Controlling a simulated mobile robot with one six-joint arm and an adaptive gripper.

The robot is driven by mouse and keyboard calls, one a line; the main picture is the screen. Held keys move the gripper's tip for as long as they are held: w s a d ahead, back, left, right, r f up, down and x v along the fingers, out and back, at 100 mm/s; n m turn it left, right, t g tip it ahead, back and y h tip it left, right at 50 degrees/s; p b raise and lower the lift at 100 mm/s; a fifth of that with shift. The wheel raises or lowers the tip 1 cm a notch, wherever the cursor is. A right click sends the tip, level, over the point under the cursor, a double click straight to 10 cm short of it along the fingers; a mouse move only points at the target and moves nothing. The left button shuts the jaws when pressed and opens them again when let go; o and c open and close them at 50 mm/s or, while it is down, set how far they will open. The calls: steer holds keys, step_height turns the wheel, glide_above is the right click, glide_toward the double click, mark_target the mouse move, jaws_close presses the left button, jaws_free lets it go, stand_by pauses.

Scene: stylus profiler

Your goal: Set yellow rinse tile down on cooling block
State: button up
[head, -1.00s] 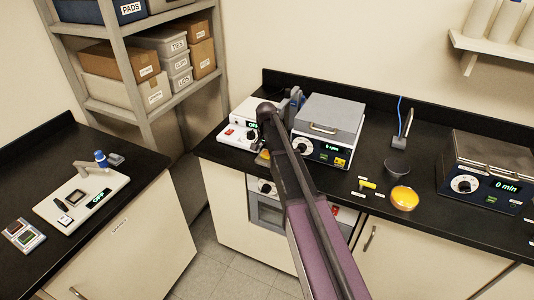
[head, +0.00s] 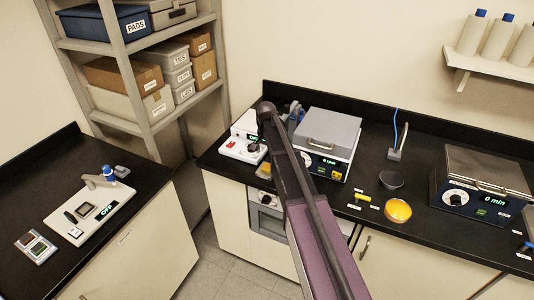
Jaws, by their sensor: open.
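A small yellow piece (head: 264,171), probably the yellow rinse tile, shows beside my arm near the front edge of the back counter. My arm covers part of it, and I cannot tell what it rests on. I cannot pick out a cooling block for certain. My gripper (head: 296,111) is behind the end of my arm, over the counter between the white device and the grey-lidded device. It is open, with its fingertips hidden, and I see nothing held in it.
A white device (head: 242,146) and a grey-lidded device (head: 328,137) stand close to my arm. A dark bowl (head: 391,180), an orange bowl (head: 398,211) and a dark-blue box device (head: 484,190) are further right. The left counter holds a white instrument (head: 105,210) and a small tile tray (head: 36,244).

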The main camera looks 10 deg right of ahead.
steer(key=shift+r+p, duration=2.2)
steer(key=shift+r, duration=0.3)
steer(key=s+n, duration=0.7)
steer(key=s, duration=2.1)
steer(key=shift+s+d, duration=0.25)
steer(key=shift+s, duration=0.1)
steer(key=shift+f, duration=0.1)
steer(key=shift+f+b, duration=1.7)
steer(key=shift+b, duration=0.05)
